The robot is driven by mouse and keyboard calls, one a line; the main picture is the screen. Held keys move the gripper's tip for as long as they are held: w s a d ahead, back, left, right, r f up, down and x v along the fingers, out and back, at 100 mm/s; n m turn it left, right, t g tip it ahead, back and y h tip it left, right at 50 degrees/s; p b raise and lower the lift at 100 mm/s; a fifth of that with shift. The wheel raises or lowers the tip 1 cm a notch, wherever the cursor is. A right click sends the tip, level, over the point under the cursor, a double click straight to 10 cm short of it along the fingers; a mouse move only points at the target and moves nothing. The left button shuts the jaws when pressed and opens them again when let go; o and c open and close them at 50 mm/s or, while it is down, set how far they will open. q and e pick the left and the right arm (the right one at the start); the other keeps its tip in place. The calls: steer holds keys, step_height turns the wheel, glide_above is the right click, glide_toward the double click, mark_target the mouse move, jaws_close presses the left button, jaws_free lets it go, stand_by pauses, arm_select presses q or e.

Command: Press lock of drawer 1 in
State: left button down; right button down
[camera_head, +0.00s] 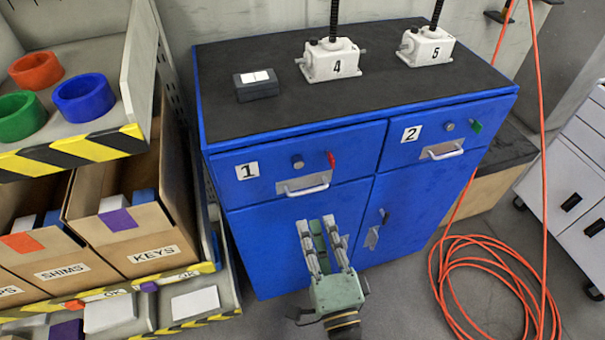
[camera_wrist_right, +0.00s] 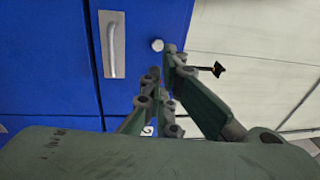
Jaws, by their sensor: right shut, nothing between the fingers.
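Drawer 1 (camera_head: 345,150) is the upper left drawer of the blue cabinet and looks closed. A dark round lock (camera_head: 297,162) sits right of its "1" label, above the handle (camera_head: 305,187). A red tab (camera_head: 331,160) stands right of the lock. My right gripper (camera_head: 320,224) is shut and empty, in front of the cabinet, below drawer 1 in the picture. The right wrist view shows its fingers (camera_wrist_right: 165,95) near a silver round knob (camera_wrist_right: 157,45) and a handle (camera_wrist_right: 112,45); which drawer or door these belong to is unclear. My left gripper is out of view.
Drawer 2 (camera_head: 420,133) with a green tab (camera_head: 477,127) is at the right. Jacks 4 (camera_head: 332,62) and 5 (camera_head: 428,48) and a dark box (camera_head: 256,87) stand on top. A shelf with boxes (camera_head: 130,235) is left; an orange hose (camera_head: 490,285) lies right.

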mark_target(299, 165)
steer(key=p+x, duration=0.3)
steer(key=x, duration=0.9)
steer(key=shift+w+r, duration=0.1)
steer(key=shift+w, duration=0.1)
steer(key=shift+w+a, duration=0.15)
steer(key=shift+w, duration=0.3)
steer(key=shift+x, duration=0.85)
steer(key=shift+s, duration=0.1)
